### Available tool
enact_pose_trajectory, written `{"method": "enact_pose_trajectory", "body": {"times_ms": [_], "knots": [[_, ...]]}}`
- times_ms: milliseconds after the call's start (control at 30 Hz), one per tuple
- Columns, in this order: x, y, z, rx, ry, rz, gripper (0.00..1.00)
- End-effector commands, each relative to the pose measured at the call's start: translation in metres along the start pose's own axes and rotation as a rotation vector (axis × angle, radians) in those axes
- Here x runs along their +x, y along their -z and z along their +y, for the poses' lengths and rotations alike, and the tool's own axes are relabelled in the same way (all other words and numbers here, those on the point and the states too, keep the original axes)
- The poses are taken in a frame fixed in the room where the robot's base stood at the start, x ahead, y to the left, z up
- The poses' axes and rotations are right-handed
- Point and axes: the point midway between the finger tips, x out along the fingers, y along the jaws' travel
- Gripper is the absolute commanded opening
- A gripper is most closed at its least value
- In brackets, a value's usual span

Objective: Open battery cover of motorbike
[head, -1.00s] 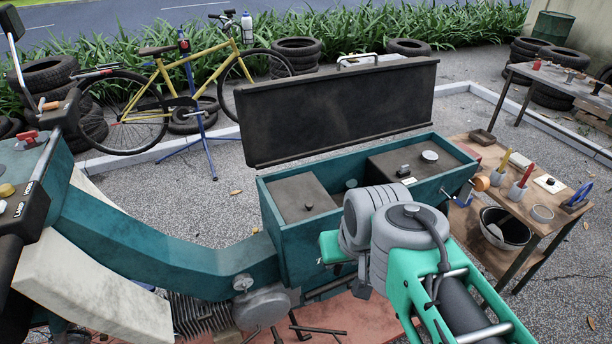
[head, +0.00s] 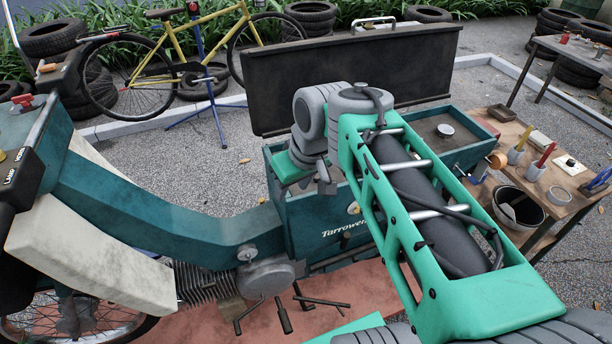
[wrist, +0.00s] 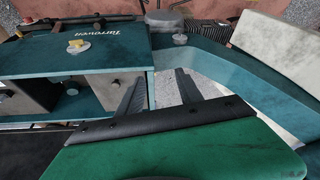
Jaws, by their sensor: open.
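The motorbike's teal box, lettered "Tarrowen" (head: 335,235), stands in the middle of the head view. A dark panel (head: 350,75) stands raised along its far side. A dark cover with a pale round knob (head: 445,130) lies in its right end. A pale yellowish round fitting (head: 353,208) is on its near face. In the wrist view a yellow knob on a pale disc (wrist: 78,45) shows on the box. My gripper (wrist: 160,74) is open and empty, above the gap between box end and teal frame. My arm hides much of the box in the head view.
The teal frame (head: 165,215) and a pale leg shield (head: 85,240) lie left. A wooden bench (head: 555,180) with tools and a black bucket (head: 518,208) stand right. Several tools lie on the reddish mat (head: 250,325). A yellow bicycle (head: 180,45) stands behind.

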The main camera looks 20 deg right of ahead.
Motion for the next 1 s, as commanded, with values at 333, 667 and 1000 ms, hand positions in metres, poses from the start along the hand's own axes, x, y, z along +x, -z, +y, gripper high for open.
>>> {"method": "enact_pose_trajectory", "body": {"times_ms": [333, 667, 1000], "knots": [[0.037, 0.043, 0.136, -0.483, 0.18, 0.008, 0.43], [0.079, 0.041, 0.134, -0.527, 0.192, 0.012, 0.43], [0.112, 0.04, 0.129, -0.525, 0.187, 0.013, 0.43]]}}
